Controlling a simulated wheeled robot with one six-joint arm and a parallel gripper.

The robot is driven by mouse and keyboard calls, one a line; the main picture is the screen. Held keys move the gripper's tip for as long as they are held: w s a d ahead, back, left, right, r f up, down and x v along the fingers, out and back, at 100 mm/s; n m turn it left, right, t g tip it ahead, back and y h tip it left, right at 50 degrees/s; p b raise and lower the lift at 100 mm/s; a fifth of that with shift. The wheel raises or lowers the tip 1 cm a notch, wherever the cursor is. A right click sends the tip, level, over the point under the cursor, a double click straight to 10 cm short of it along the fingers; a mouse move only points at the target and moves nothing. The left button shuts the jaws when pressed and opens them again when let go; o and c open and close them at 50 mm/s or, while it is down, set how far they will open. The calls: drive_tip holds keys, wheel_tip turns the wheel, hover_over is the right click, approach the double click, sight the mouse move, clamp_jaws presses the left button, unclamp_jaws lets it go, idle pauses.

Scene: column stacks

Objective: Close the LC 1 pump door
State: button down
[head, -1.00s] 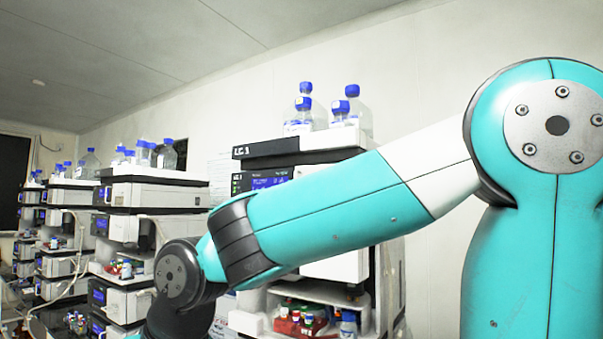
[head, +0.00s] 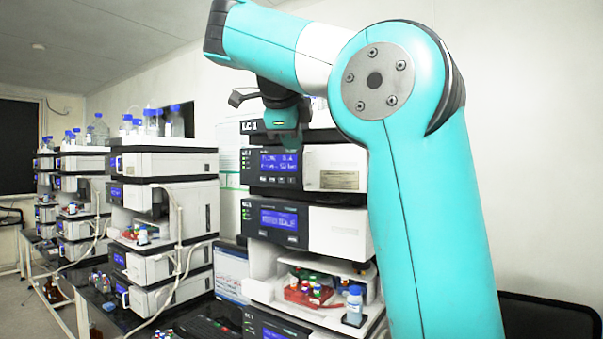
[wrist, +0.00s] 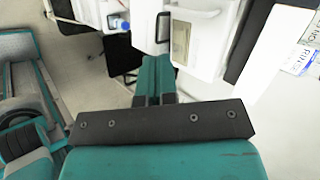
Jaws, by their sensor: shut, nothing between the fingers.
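The LC 1 stack (head: 252,127) stands at centre right in the head view. Its upper module has a blue display (head: 279,163) and a white front door panel (head: 325,155) with a beige plate. A similar panel with a beige plate shows in the wrist view (wrist: 210,35), just right of and beyond the fingertips. I cannot tell how far this door stands open. My gripper (head: 284,128) hangs pointing down in front of the stack's top part. In the wrist view its teal fingers (wrist: 155,72) are together and empty. I cannot tell whether they touch the panel.
Below, a second module (head: 338,232) and an open bay with a red vial rack (head: 306,292) and a bottle (head: 354,303) belong to the same stack. Other stacks (head: 160,165) stand to the left. Paper sheets (wrist: 305,50) show at the wrist view's right.

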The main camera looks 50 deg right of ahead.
sight(305, 178)
drive_tip(key=x, duration=0.3)
drive_tip(key=r+b+x, duration=0.1)
drive_tip(key=x, duration=0.2)
drive_tip(key=d+b+x, duration=0.1)
drive_tip(key=x, duration=0.2)
drive_tip(key=shift+w+r, duration=0.15)
drive_tip(key=shift+w, duration=0.1)
drive_tip(key=shift+w+d, duration=0.35)
drive_tip(key=shift+d, duration=0.3)
drive_tip(key=shift+p, duration=0.3)
drive_tip(key=d+p, duration=0.1)
drive_tip(key=w+d+m+g, duration=0.1)
drive_tip(key=shift+w+d+p, duration=0.3)
drive_tip(key=shift+w+p, duration=0.05)
drive_tip(key=shift+p, duration=0.05)
